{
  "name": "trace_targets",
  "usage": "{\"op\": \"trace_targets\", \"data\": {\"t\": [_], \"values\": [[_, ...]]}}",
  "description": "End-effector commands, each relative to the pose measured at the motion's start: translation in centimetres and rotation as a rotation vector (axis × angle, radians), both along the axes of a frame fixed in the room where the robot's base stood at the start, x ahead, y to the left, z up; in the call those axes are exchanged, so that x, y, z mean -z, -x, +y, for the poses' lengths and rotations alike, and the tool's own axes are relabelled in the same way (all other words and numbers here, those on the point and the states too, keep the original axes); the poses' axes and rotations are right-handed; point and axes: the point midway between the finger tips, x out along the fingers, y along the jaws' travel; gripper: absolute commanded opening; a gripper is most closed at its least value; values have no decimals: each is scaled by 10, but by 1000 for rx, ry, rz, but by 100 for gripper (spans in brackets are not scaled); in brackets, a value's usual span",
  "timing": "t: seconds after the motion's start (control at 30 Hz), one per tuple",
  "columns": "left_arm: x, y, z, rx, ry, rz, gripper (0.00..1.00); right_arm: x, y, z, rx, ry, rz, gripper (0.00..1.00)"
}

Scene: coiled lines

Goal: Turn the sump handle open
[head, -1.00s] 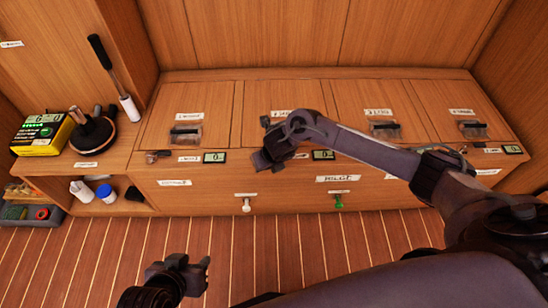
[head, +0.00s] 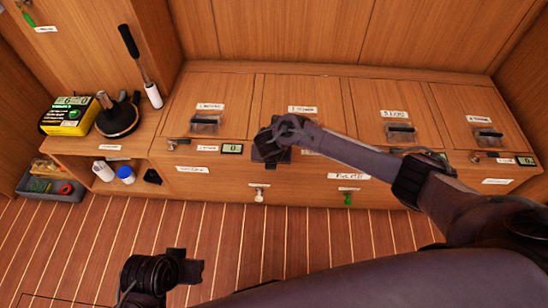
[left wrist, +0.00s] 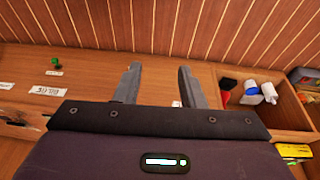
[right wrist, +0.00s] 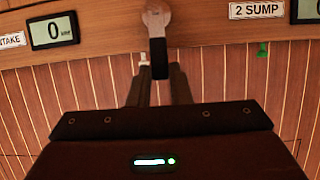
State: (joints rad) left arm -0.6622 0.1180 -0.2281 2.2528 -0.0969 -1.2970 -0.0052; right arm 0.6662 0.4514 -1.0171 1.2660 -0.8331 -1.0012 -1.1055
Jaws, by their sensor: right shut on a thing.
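The sump handle (right wrist: 158,57) has a silver hub and a dark grip that points down toward my gripper in the right wrist view. The label "2 SUMP" (right wrist: 257,10) is to its right. My right gripper (right wrist: 158,82) is shut on the dark grip, one finger on each side. In the head view my right gripper (head: 271,150) is at the front edge of the bench and hides the handle. My left gripper (head: 188,267) is low over the floor. Its fingers are apart and empty in the left wrist view (left wrist: 158,85).
A display reading 0 (right wrist: 53,30) is left of the handle. White (head: 259,194) and green (head: 348,199) pulls are on the bench front below. The shelf at left holds a yellow box (head: 70,115) and a black-based pump (head: 118,118).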

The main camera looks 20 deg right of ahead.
Motion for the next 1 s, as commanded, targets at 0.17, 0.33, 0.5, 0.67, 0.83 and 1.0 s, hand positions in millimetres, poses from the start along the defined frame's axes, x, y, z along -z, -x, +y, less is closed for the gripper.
{"op": "trace_targets", "data": {"t": [0.17,0.33,0.5,0.67,0.83,1.0], "values": [[0,0,0,-1,0,1,36,0,-1,1,5,-3,-2,0],[0,0,0,-1,-1,1,36,0,-1,1,5,-4,-2,19],[0,0,0,-1,-1,0,36,0,-1,1,4,-3,-2,40],[0,0,0,-1,-1,0,36,0,0,0,3,-2,-2,40],[-3,0,1,-2,-2,4,36,-5,1,1,2,-3,-1,40],[-9,6,15,-28,-43,77,36,-31,10,4,1,-2,-2,40]]}}
